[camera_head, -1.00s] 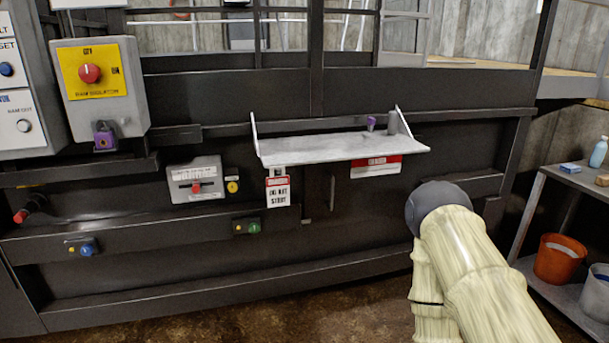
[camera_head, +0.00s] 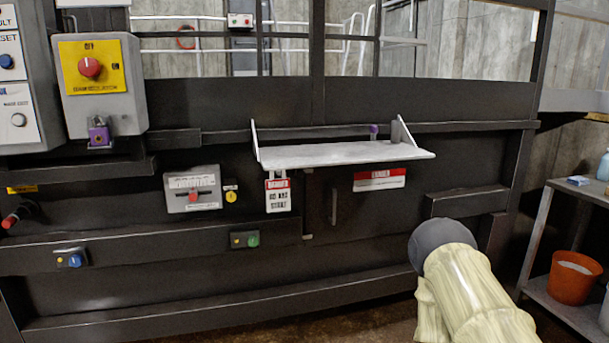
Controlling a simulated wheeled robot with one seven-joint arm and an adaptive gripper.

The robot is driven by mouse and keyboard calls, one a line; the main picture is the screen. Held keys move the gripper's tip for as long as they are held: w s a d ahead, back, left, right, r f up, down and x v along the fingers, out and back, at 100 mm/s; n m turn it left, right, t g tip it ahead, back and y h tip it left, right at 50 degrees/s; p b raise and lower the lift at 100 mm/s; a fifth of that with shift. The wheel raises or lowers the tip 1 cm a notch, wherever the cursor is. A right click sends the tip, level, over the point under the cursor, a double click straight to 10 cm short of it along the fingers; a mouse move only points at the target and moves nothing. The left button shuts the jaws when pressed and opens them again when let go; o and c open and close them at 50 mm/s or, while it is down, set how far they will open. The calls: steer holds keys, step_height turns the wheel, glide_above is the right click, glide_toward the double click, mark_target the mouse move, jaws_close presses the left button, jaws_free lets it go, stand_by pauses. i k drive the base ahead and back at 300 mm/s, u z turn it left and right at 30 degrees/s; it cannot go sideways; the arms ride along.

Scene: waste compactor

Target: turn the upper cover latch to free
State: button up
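A dark cover panel (camera_head: 360,208) with an upright bar handle (camera_head: 334,207) sits in the machine front, below a grey fold-out shelf (camera_head: 340,154). A small light tab (camera_head: 308,236) shows at the panel's lower left edge. The upper latch is not clearly made out; the panel's upper left corner lies close under the shelf, beside a hanging danger tag. My arm, in a cream sleeve with a dark rounded joint, shows at the lower right, in front of the machine. My gripper is not in view.
A grey isolator box (camera_head: 104,108) with red knob and purple padlock (camera_head: 99,134) is at upper left. The danger tag (camera_head: 278,195) hangs below the shelf. A side rack (camera_head: 541,235) with an orange bucket (camera_head: 574,278) stands at right. Horizontal rails protrude along the machine front.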

mark_target(299, 173)
steer(key=u, duration=0.95)
steer(key=i, duration=0.5)
steer(key=z, duration=0.5)
